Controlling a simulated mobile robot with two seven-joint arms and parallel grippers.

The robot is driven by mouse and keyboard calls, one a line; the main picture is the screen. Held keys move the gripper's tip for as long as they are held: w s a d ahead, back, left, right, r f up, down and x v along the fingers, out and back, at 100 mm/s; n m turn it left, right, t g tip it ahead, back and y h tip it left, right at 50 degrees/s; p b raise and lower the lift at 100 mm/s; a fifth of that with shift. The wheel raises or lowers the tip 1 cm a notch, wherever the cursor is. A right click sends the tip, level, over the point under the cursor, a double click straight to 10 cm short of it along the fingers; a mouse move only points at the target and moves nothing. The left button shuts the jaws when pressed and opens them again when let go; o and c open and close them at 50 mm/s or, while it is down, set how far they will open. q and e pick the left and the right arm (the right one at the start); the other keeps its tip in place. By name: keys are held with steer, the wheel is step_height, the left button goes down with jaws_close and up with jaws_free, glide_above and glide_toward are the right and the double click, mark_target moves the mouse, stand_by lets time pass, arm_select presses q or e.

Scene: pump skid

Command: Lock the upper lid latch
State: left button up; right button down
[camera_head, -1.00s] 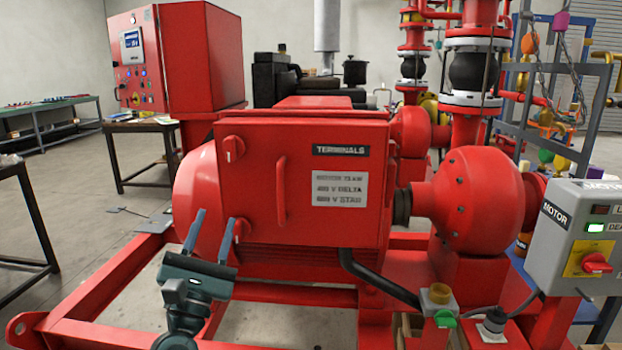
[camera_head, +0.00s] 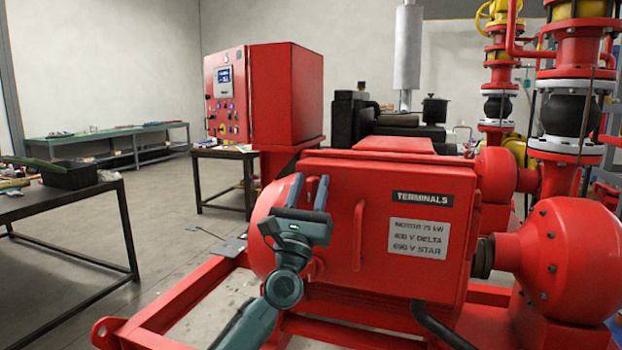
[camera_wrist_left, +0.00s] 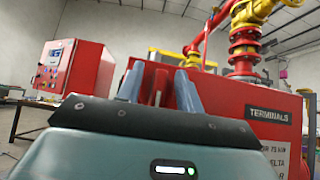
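The red terminal box (camera_head: 430,265) has a "TERMINALS" label, a rating plate and a vertical red handle (camera_head: 359,236) on its lid. My left gripper (camera_head: 309,181) is raised in front of the lid's upper left part, fingers pointing up and apart. The lower latch is largely hidden behind my left wrist. My right gripper is not in view.
A red pump casing (camera_head: 575,262) stands right of the box. The skid frame (camera_head: 185,297) runs low at the left. A dark table (camera_head: 62,205) with items stands at the far left, and a red control cabinet (camera_head: 292,95) stands behind.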

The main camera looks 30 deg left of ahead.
arm_select(q)
steer(key=shift+w+a+r, duration=0.1)
steer(key=shift+w+r, duration=0.25)
steer(key=shift+h, duration=0.3)
jaws_close()
